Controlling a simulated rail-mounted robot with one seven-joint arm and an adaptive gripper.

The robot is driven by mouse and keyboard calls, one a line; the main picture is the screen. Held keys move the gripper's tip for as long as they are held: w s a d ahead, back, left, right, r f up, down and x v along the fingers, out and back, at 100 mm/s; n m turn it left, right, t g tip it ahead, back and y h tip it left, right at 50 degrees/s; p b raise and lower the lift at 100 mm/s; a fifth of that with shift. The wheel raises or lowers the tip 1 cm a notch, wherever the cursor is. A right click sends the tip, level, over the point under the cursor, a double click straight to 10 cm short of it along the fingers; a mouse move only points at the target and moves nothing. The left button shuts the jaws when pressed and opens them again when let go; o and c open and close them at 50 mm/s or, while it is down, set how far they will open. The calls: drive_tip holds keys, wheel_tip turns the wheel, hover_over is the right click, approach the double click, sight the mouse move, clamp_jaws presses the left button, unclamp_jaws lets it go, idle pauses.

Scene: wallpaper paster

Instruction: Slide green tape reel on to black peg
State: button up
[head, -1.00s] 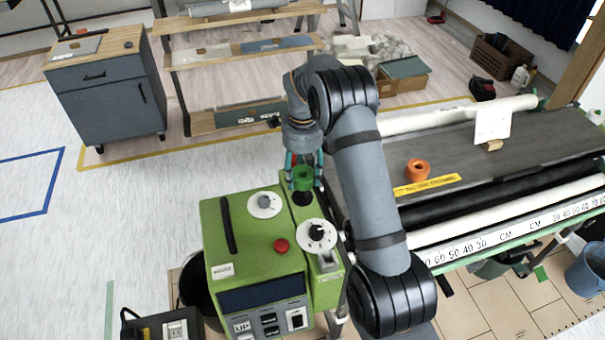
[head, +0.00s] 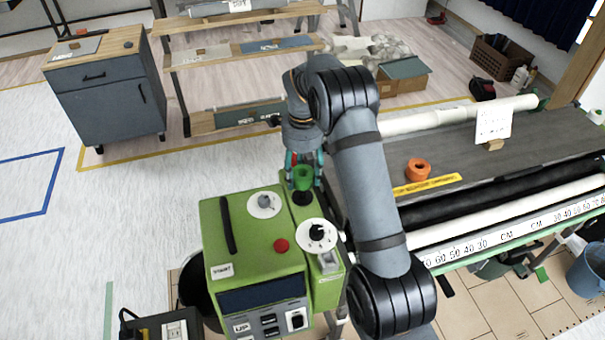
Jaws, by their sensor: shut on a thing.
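The green tape reel (head: 303,176) is between the fingers of my gripper (head: 304,172), which is shut on it. The gripper points down over the back right part of the green machine. The black peg (head: 302,197) shows as a dark round shape on the machine top just below the reel. I cannot tell whether the reel touches the peg or is a little above it. An orange reel (head: 418,169) lies apart on the dark table to the right.
The green machine (head: 222,228) carries white dials (head: 265,204) and a red button (head: 281,245) close to the gripper. The pasting table (head: 545,140) with rollers is on the right. A grey cabinet (head: 110,95) and a wooden shelf stand behind.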

sight(302, 187)
drive_tip(key=shift+f+b, duration=3.1)
drive_tip(key=shift+f, duration=0.1)
drive_tip(key=o, duration=1.2)
drive_tip(key=shift+o, duration=0.2)
wheel_tip(302, 187, up, 12)
wheel_tip(302, 187, down, 12)
drive_tip(key=shift+r, duration=0.1)
drive_tip(key=shift+r+p, duration=0.35)
drive_tip(key=shift+p, duration=0.15)
drive_tip(key=shift+r, duration=0.1)
